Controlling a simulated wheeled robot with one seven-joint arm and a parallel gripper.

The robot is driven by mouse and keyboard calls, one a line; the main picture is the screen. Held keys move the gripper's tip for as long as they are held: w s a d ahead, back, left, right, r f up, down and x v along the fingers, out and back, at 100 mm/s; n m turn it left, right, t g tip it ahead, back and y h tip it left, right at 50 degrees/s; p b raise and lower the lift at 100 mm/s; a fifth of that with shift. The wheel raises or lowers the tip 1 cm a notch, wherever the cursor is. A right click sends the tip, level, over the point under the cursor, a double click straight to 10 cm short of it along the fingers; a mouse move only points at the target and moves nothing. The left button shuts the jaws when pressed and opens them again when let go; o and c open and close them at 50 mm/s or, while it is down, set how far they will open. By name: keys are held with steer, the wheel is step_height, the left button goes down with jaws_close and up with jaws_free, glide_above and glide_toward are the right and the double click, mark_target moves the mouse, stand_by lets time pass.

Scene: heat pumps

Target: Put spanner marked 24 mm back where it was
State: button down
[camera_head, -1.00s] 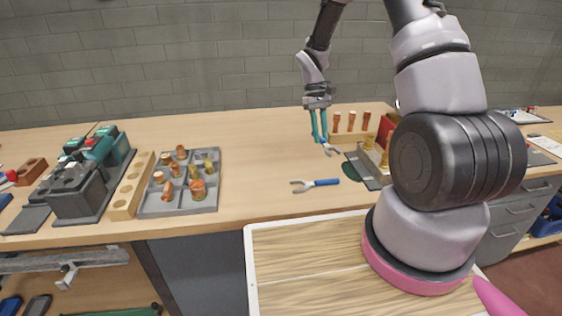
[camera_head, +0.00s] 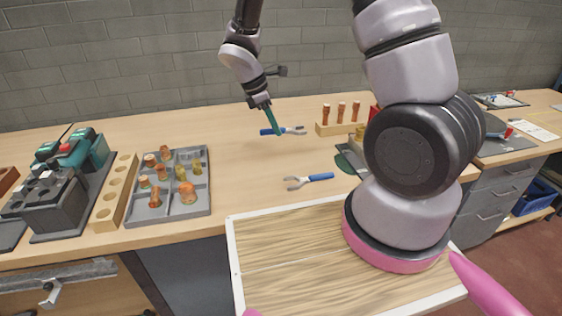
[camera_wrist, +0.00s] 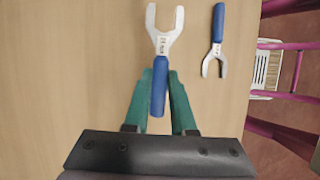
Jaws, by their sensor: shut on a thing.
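A blue-handled spanner (camera_wrist: 159,70) with a silver open jaw is between the green fingers of my gripper (camera_wrist: 160,86) in the wrist view. The fingers are shut on its handle, and its jaw points away from my gripper. A small marking shows near its head, hard to read but like 24 mm. In the head view this spanner (camera_head: 294,131) is at or just above the table, with my gripper (camera_head: 275,128) at its handle. A second blue-handled spanner (camera_head: 310,181) lies nearer the table's front edge; it also shows in the wrist view (camera_wrist: 217,38).
A grey tray of copper and brass fittings (camera_head: 203,206) and a wooden block with holes (camera_head: 112,203) are at left, beside teal-topped machines (camera_head: 85,152). A wooden rack with copper pieces (camera_head: 330,129) stands at right. The table between is clear.

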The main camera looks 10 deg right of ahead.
mark_target(278, 162)
steer(key=shift+s+a+f+n, duration=0.15)
steer(key=shift+s+f+n, duration=0.05)
steer(key=shift+f+n, duration=0.1)
step_height(278, 162, down, 9)
steer(key=shift+f, duration=0.15)
steer(key=shift+f, duration=0.15)
steer(key=c, duration=0.7)
jaws_free()
steer(key=shift+c, duration=0.2)
